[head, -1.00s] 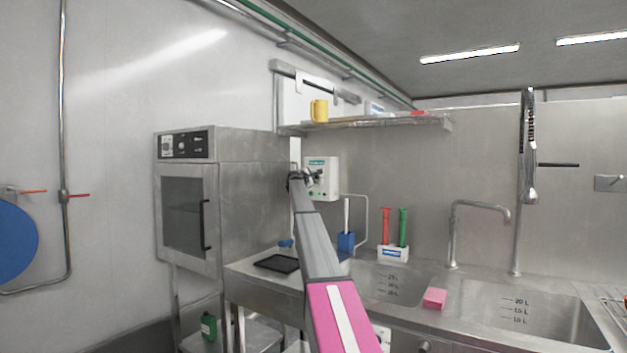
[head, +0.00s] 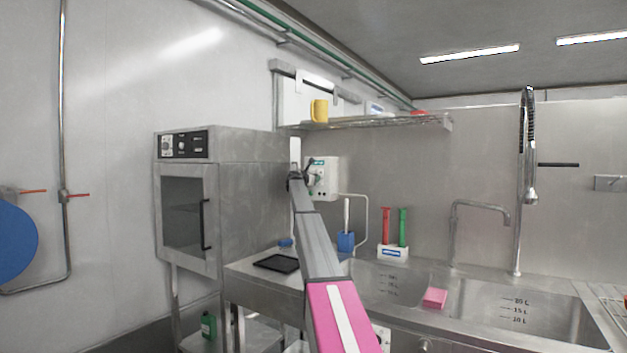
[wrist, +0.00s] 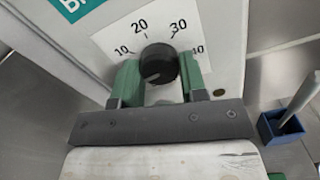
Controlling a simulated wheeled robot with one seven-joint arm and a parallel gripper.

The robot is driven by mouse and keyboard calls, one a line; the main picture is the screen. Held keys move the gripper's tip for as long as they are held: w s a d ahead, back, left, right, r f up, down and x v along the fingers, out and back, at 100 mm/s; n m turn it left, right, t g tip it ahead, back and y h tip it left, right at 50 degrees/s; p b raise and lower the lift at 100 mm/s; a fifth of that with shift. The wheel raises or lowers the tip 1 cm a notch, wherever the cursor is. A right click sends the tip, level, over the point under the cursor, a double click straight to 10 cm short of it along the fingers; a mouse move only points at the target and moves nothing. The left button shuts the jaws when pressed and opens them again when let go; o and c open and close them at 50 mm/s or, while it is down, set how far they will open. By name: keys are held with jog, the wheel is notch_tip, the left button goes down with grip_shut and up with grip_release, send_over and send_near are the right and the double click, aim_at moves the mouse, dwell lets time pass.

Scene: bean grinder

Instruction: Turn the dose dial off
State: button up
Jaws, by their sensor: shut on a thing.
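The dose dial is a round black knob (wrist: 158,64) on the front of a white wall box (head: 328,170). In the wrist view a number scale (wrist: 150,38) surrounds it, with 10, 20 and 30 readable. The green fingers of my gripper (wrist: 157,82) stand on either side of the knob, and my gripper is shut on it. A faint mark shows on the knob's face, but its exact setting is hard to read. In the head view my gripper (head: 312,175) is at the box front, and the dial is too small to make out.
A grey oven-like cabinet (head: 188,215) stands left of the box. A wall shelf with a yellow mug (head: 319,110) hangs above. Below are a black tray (head: 276,263), a blue holder (head: 346,241), which also shows in the wrist view (wrist: 281,128), and the sinks.

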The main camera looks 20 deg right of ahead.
jog(key=shift+f+n, duration=0.1)
jog(key=shift+n, duration=0.2)
jog(key=o, duration=0.9)
jog(key=shift+s+a, duration=0.15)
jog(key=v, duration=1)
jog(key=shift+s+a, duration=0.2)
